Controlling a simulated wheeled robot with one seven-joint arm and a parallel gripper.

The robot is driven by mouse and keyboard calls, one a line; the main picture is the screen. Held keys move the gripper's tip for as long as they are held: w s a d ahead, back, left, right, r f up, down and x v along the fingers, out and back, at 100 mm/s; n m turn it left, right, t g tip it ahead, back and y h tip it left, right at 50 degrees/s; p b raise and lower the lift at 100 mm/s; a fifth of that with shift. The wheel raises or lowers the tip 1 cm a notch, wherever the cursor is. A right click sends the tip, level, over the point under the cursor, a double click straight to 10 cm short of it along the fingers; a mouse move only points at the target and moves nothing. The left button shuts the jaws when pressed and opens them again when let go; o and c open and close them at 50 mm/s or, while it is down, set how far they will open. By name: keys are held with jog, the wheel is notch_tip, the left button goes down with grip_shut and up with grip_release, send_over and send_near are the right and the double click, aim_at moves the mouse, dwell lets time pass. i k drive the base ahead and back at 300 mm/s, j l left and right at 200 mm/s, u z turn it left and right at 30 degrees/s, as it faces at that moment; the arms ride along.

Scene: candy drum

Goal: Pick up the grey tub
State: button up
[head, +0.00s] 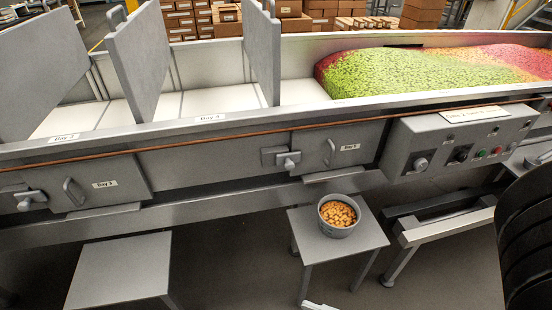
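The grey tub (325,225) is round and open at the top. It stands upright on a small grey stool in the lower middle of the head view, in front of the trough. It is filled with small orange-brown pieces. A small pale tip at the bottom edge, below the stool, looks like part of my gripper (319,306). It is apart from the tub. The rest of it is cut off by the frame, so its fingers cannot be made out.
The stool (365,235) has bare top around the tub. A long metal trough (220,205) with hatches and upright dividers runs behind it. Green and red candy (410,75) lies in it. A control box (460,145) is at right. Another stool (120,270) stands at left.

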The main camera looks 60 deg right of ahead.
aim_at(339, 215)
jog(key=k+l+z, duration=0.1)
jog(key=z, duration=0.3)
jog(key=k+l+z, duration=0.15)
jog(key=z, duration=0.2)
jog(key=k+l+z, duration=0.15)
jog(key=z, duration=0.25)
